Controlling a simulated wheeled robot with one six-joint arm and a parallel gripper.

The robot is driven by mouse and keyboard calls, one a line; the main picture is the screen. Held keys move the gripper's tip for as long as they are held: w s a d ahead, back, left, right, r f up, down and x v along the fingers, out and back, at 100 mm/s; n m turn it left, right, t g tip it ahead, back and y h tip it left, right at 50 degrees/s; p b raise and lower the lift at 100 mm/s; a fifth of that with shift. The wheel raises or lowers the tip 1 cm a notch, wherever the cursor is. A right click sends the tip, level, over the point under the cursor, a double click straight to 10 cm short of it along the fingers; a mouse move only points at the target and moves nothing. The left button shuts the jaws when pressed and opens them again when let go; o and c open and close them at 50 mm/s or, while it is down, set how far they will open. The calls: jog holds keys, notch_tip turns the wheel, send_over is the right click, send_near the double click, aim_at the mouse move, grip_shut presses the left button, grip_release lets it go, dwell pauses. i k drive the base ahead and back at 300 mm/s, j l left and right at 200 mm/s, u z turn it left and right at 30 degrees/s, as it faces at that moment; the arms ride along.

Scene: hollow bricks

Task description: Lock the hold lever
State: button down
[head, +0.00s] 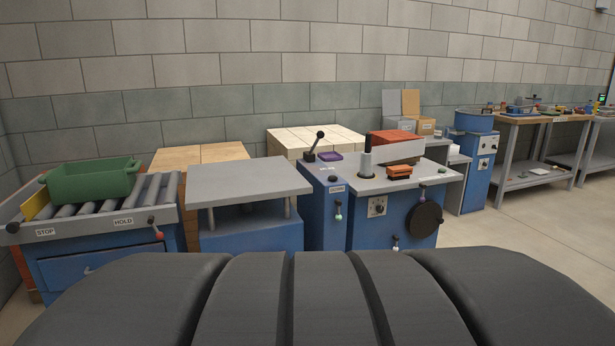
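A label reading HOLD (123,221) sits on the front rail of the roller conveyor (90,229) at the left. Just right of it, a short lever with a red knob (159,235) slants down and to the right from a pivot on the rail. I take it as the hold lever; whether it is locked I cannot tell. A STOP label (45,232) is further left, beside a black knob (13,227). A green bin (92,182) rests on the rollers. My gripper is not in view.
A grey-topped blue table (248,183) stands just right of the conveyor. Further right are a blue cabinet with a black-knobbed lever (316,144) and a machine with a black wheel (424,219). Workbenches line the wall at far right. Open floor (540,225) shows at right.

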aim_at(159, 236)
jog(key=k+l, duration=0.1)
jog(key=l, duration=0.15)
jog(key=i+j+u, duration=0.1)
jog(key=i+j, duration=0.15)
jog(key=i, duration=0.25)
jog(key=i+j+u, duration=0.1)
jog(key=i+j, duration=0.15)
jog(key=i, duration=0.3)
